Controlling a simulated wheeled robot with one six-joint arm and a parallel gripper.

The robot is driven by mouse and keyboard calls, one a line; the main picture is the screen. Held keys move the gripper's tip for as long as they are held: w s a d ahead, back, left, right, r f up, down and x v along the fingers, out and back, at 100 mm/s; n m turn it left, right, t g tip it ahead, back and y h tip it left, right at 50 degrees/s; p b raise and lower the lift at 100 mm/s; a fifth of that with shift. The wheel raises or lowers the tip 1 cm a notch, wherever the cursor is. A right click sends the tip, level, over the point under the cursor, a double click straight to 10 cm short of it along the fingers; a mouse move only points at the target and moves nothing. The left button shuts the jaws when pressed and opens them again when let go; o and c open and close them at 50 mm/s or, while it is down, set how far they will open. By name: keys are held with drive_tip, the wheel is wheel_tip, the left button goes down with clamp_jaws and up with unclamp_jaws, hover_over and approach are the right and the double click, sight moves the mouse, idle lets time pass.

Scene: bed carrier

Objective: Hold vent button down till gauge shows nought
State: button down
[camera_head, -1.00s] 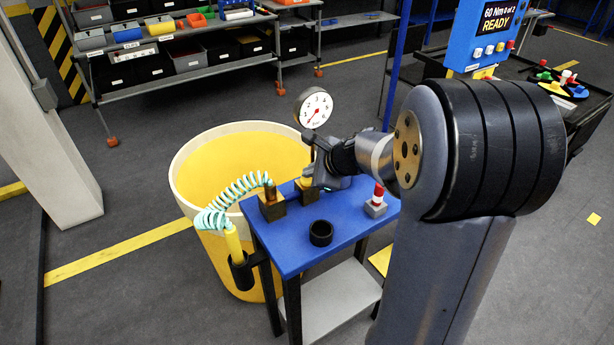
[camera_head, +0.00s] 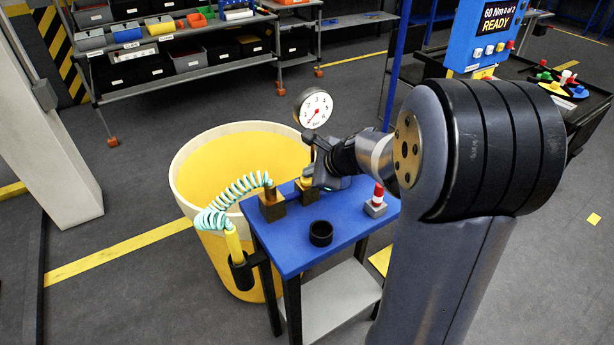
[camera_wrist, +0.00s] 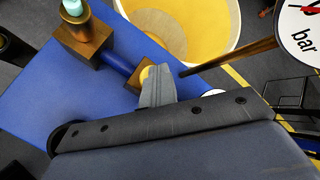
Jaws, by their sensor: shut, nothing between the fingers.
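The gauge (camera_head: 314,109) is a round white dial on a thin post. Its red needle points to the lower left; the exact figure is too small to read. In the wrist view only part of its face (camera_wrist: 303,38) shows, with "bar" on it. A yellow button (camera_wrist: 146,74) sits on a brass block (camera_wrist: 131,88) on the blue table. My gripper (camera_wrist: 158,72) is shut and empty, its fingertips at the button and covering part of it. Whether the button is pressed down is hidden. In the head view my gripper (camera_head: 312,184) is beside the gauge post.
A second brass block (camera_head: 272,210) carries a coiled hose (camera_head: 226,196). A black ring (camera_head: 320,233) and a red-and-white piece (camera_head: 376,203) stand on the blue table (camera_head: 285,247). A big yellow tub (camera_head: 205,165) stands behind.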

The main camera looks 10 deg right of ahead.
sight(310, 181)
drive_tip(key=shift+r+p, duration=0.7)
drive_tip(key=shift+r, duration=0.1)
wheel_tip(310, 181, up, 5)
drive_tip(key=p, duration=0.4)
drive_tip(key=shift+r+p, duration=0.1)
drive_tip(key=shift+p, duration=0.25)
